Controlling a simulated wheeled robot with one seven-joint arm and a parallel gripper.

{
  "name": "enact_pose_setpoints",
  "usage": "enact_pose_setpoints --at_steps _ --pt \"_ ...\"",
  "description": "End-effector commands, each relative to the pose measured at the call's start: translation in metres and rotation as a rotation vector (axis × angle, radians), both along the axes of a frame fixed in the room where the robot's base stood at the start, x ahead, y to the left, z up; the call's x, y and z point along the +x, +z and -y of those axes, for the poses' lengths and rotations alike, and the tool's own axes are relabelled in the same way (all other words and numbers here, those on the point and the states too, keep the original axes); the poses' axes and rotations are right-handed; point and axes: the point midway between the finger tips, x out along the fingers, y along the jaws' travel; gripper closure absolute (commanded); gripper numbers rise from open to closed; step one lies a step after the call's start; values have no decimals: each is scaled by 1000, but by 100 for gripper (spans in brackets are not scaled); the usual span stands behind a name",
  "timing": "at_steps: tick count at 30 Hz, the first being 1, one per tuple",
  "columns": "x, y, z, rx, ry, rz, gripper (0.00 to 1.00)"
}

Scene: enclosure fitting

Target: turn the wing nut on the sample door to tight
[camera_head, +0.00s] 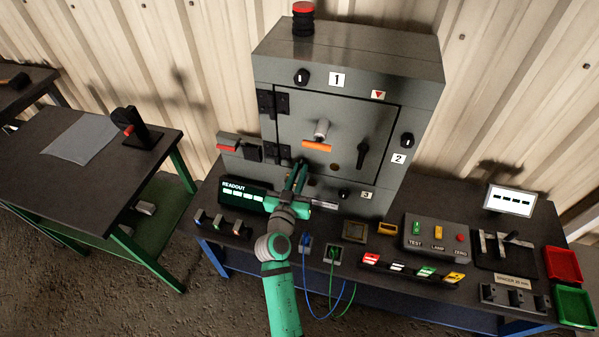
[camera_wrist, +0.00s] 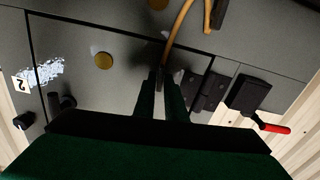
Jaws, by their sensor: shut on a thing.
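The sample door (camera_head: 295,123) is on the front of a grey cabinet and appears shut. An orange bar (camera_head: 317,146) on a light stud stands out from its middle, lying nearly level; I cannot tell if it is the wing nut. A black handle (camera_head: 363,155) sits at the door's right. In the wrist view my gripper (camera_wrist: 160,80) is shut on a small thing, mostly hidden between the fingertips.
Black hinges (camera_head: 273,102) line the door's left edge. A red-handled block (camera_head: 228,148) juts out at the cabinet's left. The readout (camera_head: 240,194), a control box (camera_head: 436,237) and coloured tags (camera_head: 412,268) crowd the bench. Blue and green cables hang at the front.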

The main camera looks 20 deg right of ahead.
Motion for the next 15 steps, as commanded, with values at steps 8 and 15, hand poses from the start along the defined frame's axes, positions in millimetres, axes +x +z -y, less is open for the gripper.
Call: enact_pose_setpoints --at_steps 8,15 --pt "-1 -2 1 50 -2 29 100" --pt "-1 -2 1 54 -2 32 100"
